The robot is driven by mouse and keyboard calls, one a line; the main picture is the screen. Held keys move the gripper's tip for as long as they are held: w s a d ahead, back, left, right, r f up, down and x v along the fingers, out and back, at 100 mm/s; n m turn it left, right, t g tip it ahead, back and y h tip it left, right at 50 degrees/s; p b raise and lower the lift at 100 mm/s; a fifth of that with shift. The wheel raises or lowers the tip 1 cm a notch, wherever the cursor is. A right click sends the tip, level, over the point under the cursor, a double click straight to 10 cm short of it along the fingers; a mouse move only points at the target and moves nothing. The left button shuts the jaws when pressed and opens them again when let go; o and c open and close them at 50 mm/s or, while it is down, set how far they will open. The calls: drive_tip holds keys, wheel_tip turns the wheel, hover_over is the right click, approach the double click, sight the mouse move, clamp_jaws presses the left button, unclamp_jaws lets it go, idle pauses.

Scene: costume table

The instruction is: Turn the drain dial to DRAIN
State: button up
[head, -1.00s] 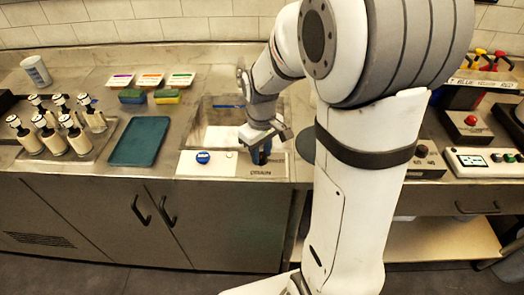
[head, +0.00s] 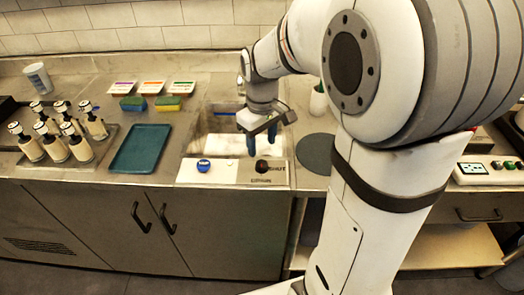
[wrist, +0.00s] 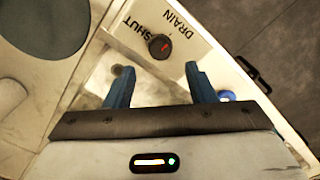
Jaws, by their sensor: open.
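The drain dial is a small dark knob (wrist: 159,46) with a red mark, on a white panel (wrist: 207,62) at the sink's front. In the wrist view the DRAIN label is up and right of the knob and SHUT up and left. The red mark shows on the knob's right part; its exact aim is too small to tell. The dial also shows in the head view (head: 262,165). My gripper (wrist: 160,72) is open and empty, its blue fingers apart from the dial. In the head view my gripper (head: 261,138) hangs over the sink, behind and above the dial.
A blue round knob (head: 204,164) sits left of the dial on the same panel. A teal tray (head: 143,148), several pump bottles (head: 57,140) and sponges (head: 168,103) are further left. A dark round disc (head: 316,153) lies to the right. My arm hides part of the right counter.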

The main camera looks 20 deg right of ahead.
drive_tip(key=shift+r, duration=0.5)
drive_tip(key=shift+s, duration=0.25)
drive_tip(key=s+r+m+t, duration=0.1)
drive_tip(key=s+r+m, duration=0.1)
drive_tip(key=s, duration=0.6)
drive_tip(key=shift+s+m+t, duration=0.15)
drive_tip(key=shift+m+t, duration=0.15)
drive_tip(key=shift+m, duration=0.2)
drive_tip(key=s, duration=0.1)
drive_tip(key=s+m, duration=0.1)
drive_tip(key=s, duration=0.1)
drive_tip(key=s+m, duration=0.1)
drive_tip(key=shift+s+d+f+t, duration=0.2)
drive_tip(key=shift+s+f+t, duration=0.1)
drive_tip(key=shift+s+t, duration=0.1)
drive_tip(key=c, duration=0.3)
drive_tip(key=shift+s+d+f+m, duration=0.1)
drive_tip(key=shift+s+m, duration=0.2)
drive_tip(key=shift+s, duration=0.05)
